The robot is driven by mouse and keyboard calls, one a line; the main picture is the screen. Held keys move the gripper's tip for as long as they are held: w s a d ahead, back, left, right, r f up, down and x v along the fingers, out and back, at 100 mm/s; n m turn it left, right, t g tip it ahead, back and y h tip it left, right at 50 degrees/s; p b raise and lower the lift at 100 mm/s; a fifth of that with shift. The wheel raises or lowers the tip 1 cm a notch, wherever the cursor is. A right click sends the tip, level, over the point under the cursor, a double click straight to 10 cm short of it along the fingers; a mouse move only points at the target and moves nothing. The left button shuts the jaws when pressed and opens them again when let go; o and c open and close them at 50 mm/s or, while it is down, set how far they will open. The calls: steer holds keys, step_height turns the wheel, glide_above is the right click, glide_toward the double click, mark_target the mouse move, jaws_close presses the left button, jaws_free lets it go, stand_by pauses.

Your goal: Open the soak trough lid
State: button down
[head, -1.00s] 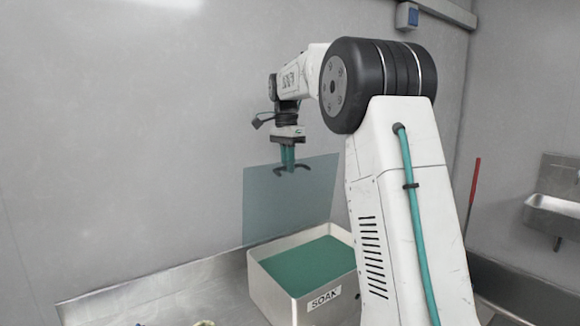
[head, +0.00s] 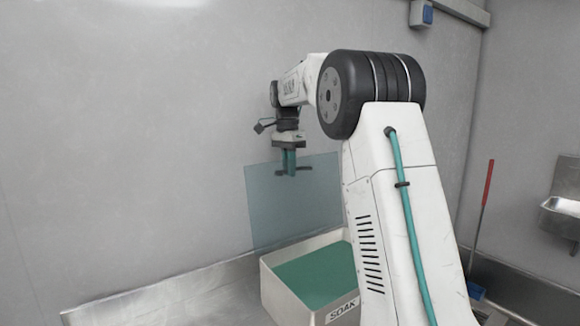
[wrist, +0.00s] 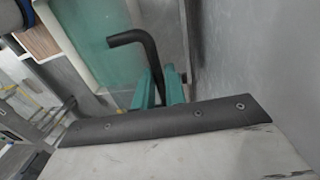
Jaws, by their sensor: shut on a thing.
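The soak trough (head: 341,308) is a pale metal box labelled SOAK, with a flat green surface inside. Its lid (head: 268,208) is a see-through bluish pane that stands raised, close to upright, along the trough's back edge. My gripper (head: 290,172) is shut on the lid's dark handle (head: 308,169) near the pane's upper part. In the wrist view, my teal fingers (wrist: 158,90) close around the bent black handle (wrist: 132,39), with the greenish lid (wrist: 100,45) behind it. The trough's right side is hidden by my arm.
A grey wall (head: 120,130) rises close behind the lid. The metal counter (head: 200,300) left of the trough is mostly clear. At the right are a sink (head: 560,215) and a red-handled tool (head: 487,185).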

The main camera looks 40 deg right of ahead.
steer(key=shift+w+a+f, duration=0.1)
steer(key=shift+w+f, duration=0.1)
steer(key=shift+w, duration=0.15)
steer(key=c, duration=1.7)
jaws_free()
steer(key=shift+o, duration=1.1)
steer(key=shift+w+f, duration=0.2)
steer(key=shift+w, duration=0.1)
steer(key=shift+s+r, duration=0.1)
steer(key=shift+r, duration=0.1)
steer(key=shift+s, duration=0.1)
step_height(320, 180, up, 8)
steer(key=shift+w+d, duration=0.2)
steer(key=shift+w, duration=0.1)
steer(key=shift+f, duration=0.1)
